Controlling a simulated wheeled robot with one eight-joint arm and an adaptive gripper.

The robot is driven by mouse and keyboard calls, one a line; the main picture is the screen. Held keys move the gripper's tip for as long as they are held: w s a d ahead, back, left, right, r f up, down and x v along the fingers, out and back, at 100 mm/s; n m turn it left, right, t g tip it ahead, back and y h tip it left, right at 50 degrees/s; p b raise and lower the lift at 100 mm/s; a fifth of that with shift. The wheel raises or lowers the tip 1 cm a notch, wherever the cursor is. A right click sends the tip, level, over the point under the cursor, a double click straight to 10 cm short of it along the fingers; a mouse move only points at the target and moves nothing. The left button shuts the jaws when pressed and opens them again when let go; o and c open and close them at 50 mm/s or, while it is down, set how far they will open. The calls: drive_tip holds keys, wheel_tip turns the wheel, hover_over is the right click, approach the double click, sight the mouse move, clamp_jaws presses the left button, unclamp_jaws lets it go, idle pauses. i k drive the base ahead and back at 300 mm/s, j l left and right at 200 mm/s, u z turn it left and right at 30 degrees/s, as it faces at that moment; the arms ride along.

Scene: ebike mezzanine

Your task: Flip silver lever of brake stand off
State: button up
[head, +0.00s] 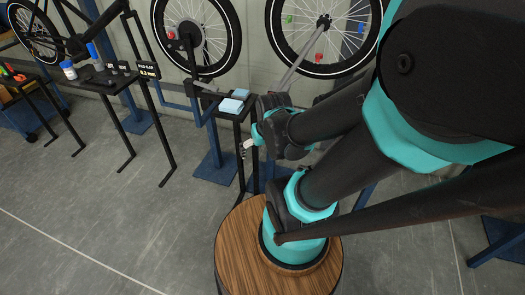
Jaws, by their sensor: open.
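Two wheel stands stand along the wall; I cannot tell for certain which is the brake stand. My gripper (246,146) is small in view, open and apparently empty, in front of a small black table and below both wheels. My arm hides part of the right stand.
The small black table (243,115) carries light blue blocks (231,105). A black bench (107,78) at left holds a white bottle (69,70), a blue bottle (93,51) and a sign (149,70). The grey floor (120,215) at lower left is clear.

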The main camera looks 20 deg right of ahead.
sight(215, 89)
drive_tip(key=u, duration=1.65)
drive_tip(key=k+l, duration=0.45)
drive_tip(key=l, duration=0.25)
